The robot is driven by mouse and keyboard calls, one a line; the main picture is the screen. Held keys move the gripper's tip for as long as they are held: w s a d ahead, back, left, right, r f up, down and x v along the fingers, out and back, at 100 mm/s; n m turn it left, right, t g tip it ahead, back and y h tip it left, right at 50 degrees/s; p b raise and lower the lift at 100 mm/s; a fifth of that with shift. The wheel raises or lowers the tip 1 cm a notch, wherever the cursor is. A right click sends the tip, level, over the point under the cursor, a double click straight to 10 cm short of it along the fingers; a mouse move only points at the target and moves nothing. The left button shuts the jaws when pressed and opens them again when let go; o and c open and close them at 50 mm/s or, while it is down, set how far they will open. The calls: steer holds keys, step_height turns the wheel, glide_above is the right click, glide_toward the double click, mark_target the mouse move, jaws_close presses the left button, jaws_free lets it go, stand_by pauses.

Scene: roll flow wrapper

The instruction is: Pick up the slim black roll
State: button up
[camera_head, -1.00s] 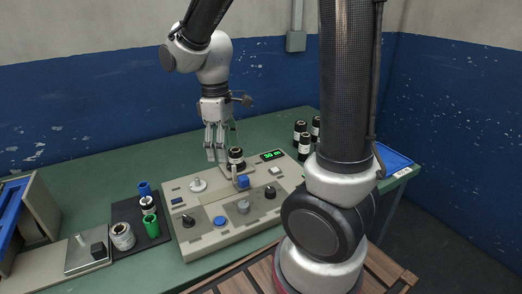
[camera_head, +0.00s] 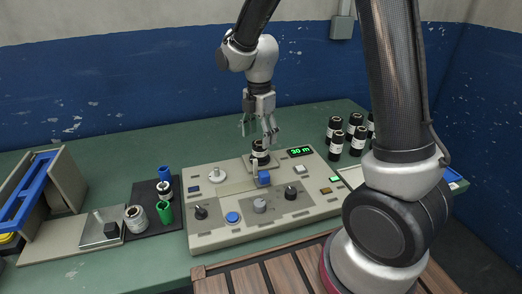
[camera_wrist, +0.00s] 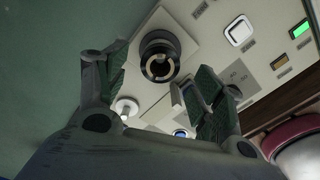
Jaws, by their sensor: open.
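A short black roll with a pale label (camera_head: 260,155) stands upright on the machine, near its back edge. In the wrist view I see it end-on as a dark ring with a cream core (camera_wrist: 160,60). My gripper (camera_head: 258,137) is open and points down just above this roll. In the wrist view my two fingers (camera_wrist: 160,68) lie to either side of it, and I see no contact. Several taller, slim black rolls with labels (camera_head: 336,146) stand upright in a group at the back right. I cannot tell which roll the task names.
The grey machine (camera_head: 215,238) carries knobs, a blue block (camera_head: 264,178) and a lit display (camera_head: 300,152).

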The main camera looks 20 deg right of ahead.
mark_target(259, 148)
step_height(259, 148, down, 6)
steer(key=shift+r, duration=0.25)
steer(key=c, duration=1.1)
